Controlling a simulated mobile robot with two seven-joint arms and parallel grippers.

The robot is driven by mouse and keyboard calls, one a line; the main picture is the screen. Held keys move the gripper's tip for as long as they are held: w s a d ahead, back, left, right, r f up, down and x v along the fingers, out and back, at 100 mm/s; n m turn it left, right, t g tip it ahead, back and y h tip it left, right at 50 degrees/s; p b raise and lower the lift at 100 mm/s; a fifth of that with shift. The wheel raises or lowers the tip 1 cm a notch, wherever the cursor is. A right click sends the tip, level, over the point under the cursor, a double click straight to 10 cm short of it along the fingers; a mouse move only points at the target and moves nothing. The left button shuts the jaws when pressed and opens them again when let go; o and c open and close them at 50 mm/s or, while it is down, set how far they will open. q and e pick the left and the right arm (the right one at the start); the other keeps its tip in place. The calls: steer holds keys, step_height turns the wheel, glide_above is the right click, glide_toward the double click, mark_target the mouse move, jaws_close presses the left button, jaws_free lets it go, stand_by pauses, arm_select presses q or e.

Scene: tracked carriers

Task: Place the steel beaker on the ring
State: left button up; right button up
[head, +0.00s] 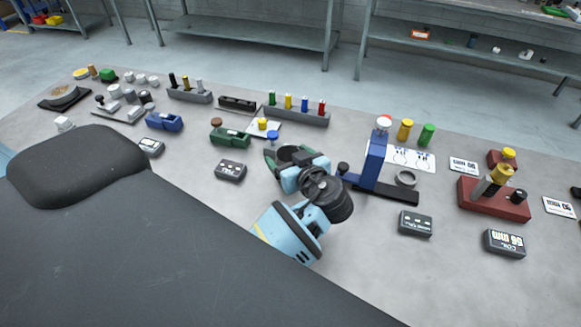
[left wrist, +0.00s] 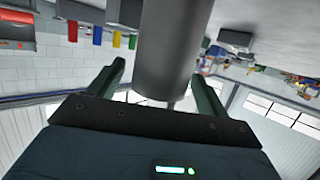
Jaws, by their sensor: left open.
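The steel beaker (left wrist: 172,45) is a plain grey cylinder standing between the two dark green fingers of my left gripper (left wrist: 158,80) in the left wrist view. The fingers are open, one on each side, and I cannot tell whether either touches it. In the head view my left gripper (head: 287,158) is low over the middle of the table, and its body partly covers the beaker (head: 291,152). A grey ring (head: 405,178) lies to the right, beside the blue upright stand (head: 374,160) with a black base. My right gripper is not in view.
A dark red block (head: 492,200) with a yellow-capped piece stands far right. Bare table (head: 350,240) lies in front.

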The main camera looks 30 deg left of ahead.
arm_select(q)
steer(key=x, duration=0.2)
steer(key=shift+w+a+f, duration=0.1)
steer(key=shift+a+f, duration=0.1)
steer(key=shift+a, duration=0.05)
steer(key=shift+r, duration=0.1)
steer(key=c, duration=1.2)
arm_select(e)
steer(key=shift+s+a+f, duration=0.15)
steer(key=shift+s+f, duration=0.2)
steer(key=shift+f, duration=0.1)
arm_select(q)
steer(key=shift+r, duration=0.1)
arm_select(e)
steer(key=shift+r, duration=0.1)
